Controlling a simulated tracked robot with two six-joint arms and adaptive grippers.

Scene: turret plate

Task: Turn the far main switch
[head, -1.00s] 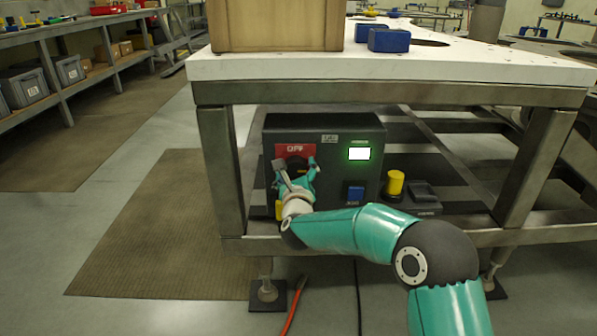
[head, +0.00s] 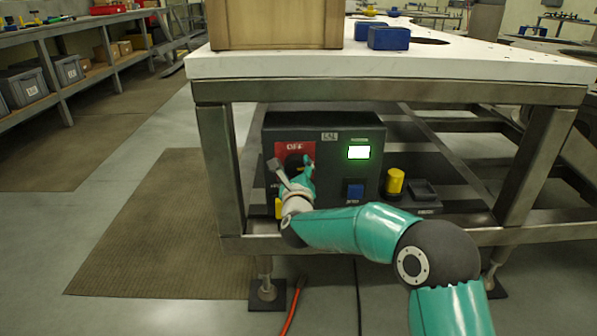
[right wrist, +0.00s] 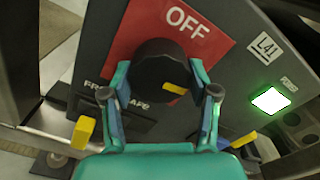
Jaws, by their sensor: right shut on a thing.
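The main switch is a round black knob (right wrist: 160,68) with a yellow mark, on a red plate (right wrist: 168,30) lettered OFF. It sits at the upper left of a dark box (head: 350,134) beneath the white-topped table. My right gripper (head: 293,168) reaches it from the front, partly hiding the knob in the head view. In the right wrist view its teal fingers (right wrist: 161,80) stand on both sides of the knob, shut on it. The yellow mark points to the lower right there, and the panel looks tilted. My left gripper is out of view.
A lit green-white display (head: 358,152), a blue button (head: 355,191) and a yellow knob (head: 395,181) lie right of the switch. Metal table legs (head: 220,170) frame the box. An orange cable (head: 293,305) runs on the floor in front.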

